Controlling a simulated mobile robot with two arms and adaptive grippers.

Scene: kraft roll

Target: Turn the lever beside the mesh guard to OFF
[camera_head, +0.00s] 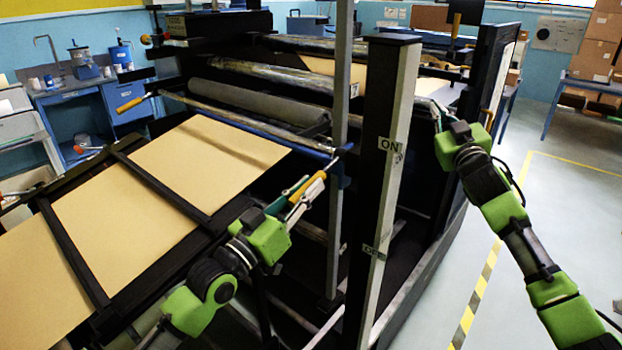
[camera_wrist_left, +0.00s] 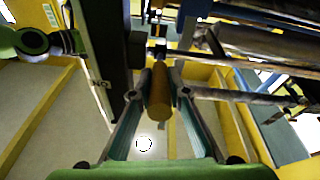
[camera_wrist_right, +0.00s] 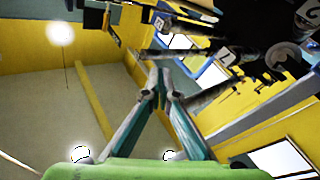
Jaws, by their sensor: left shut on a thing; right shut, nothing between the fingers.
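The lever's orange handle (camera_head: 308,188) is between the fingers of my left gripper (camera_head: 300,190), left of a dark post. In the left wrist view the handle (camera_wrist_left: 159,92) shows as an orange cylinder, end toward the camera, with the fingers closed on both sides. The post carries an ON label (camera_head: 390,146) high up and an OFF label (camera_head: 374,251) lower down. The handle sits at a height between these labels, nearer ON. My right gripper (camera_head: 440,113) is shut and empty, right of the post; its fingertips meet in the right wrist view (camera_wrist_right: 158,72). I cannot clearly make out the mesh guard.
A grey roller (camera_head: 250,103) and the machine frame stand behind the lever. Another orange-handled lever (camera_head: 131,104) is at the machine's far left. Open floor (camera_head: 560,200) with yellow lines lies at the right.

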